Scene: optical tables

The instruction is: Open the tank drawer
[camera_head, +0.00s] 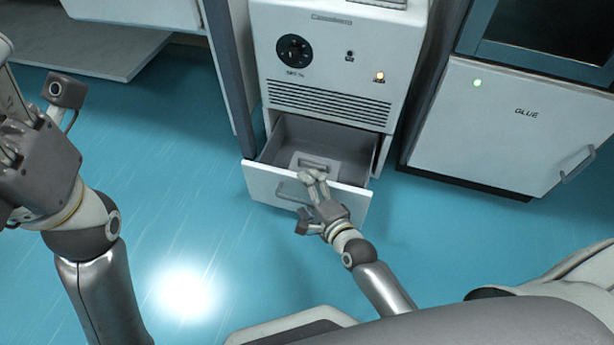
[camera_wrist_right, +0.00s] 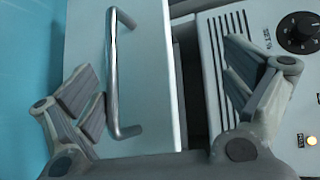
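The tank drawer (camera_head: 262,180) is pulled out at the bottom of the white cabinet (camera_head: 345,60) in the head view. Its grey inside shows, with a pale piece (camera_head: 298,160) bearing a small handle in it. The drawer's metal bar handle (camera_head: 284,193) is partly hidden by my right gripper (camera_head: 314,180), which is at the drawer front. In the right wrist view the gripper (camera_wrist_right: 160,75) has its fingers wide apart, with the handle (camera_wrist_right: 112,75) in view between them, not clasped. My left gripper (camera_head: 15,160) is at the left edge, partly cut off, its fingers unclear.
A white cabinet marked GLUE (camera_head: 510,130) stands to the right, its door shut and a green light on. A dark panel (camera_head: 230,70) stands close to the left of the drawer cabinet. The blue floor (camera_head: 170,170) in front and to the left is clear.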

